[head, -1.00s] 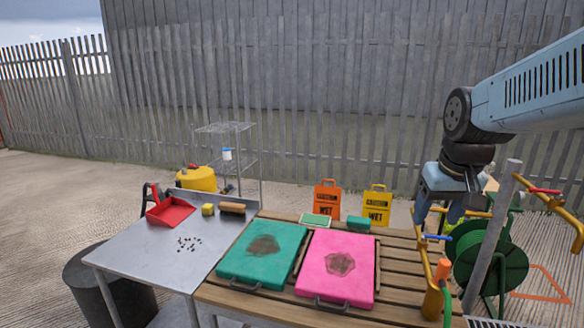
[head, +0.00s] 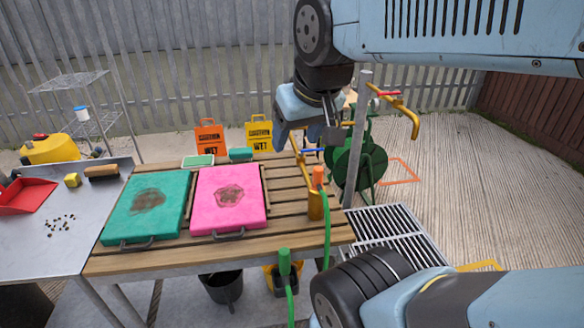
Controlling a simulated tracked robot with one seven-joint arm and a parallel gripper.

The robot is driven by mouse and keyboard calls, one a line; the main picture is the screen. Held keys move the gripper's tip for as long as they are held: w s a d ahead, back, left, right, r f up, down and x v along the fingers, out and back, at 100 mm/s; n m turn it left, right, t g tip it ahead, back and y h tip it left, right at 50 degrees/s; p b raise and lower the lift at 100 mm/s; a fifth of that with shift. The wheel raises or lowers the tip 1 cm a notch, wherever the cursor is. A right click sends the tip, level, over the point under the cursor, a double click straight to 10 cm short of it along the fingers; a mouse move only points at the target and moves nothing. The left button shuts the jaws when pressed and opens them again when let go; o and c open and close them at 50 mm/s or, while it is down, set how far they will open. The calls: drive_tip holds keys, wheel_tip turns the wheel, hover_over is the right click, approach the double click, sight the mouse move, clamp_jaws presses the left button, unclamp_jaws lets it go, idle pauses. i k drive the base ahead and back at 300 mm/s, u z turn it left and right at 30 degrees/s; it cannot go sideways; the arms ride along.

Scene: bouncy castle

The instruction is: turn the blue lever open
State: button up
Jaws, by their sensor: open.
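The blue lever (head: 314,151) is a short, thin handle on a yellow pipe (head: 299,168) at the right end of the wooden table. It points sideways in the picture, and part of it is close behind my gripper. My gripper (head: 308,138) is open, with its jaws pointing down just above the lever in the picture. I cannot tell whether it touches the lever.
A grey post (head: 357,135) stands right of the lever, with a red-levered yellow tap (head: 400,103) on it. A green hose reel (head: 362,163) stands behind. Pink (head: 228,212) and green (head: 118,222) pads lie on the wooden table (head: 280,236). A floor grate (head: 400,235) is at right.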

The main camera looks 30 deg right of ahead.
sight(312, 150)
drive_tip(key=z, duration=0.15)
drive_tip(key=k, duration=0.5)
drive_tip(key=z, duration=0.6)
drive_tip(key=i, duration=0.7)
drive_tip(key=u, duration=0.2)
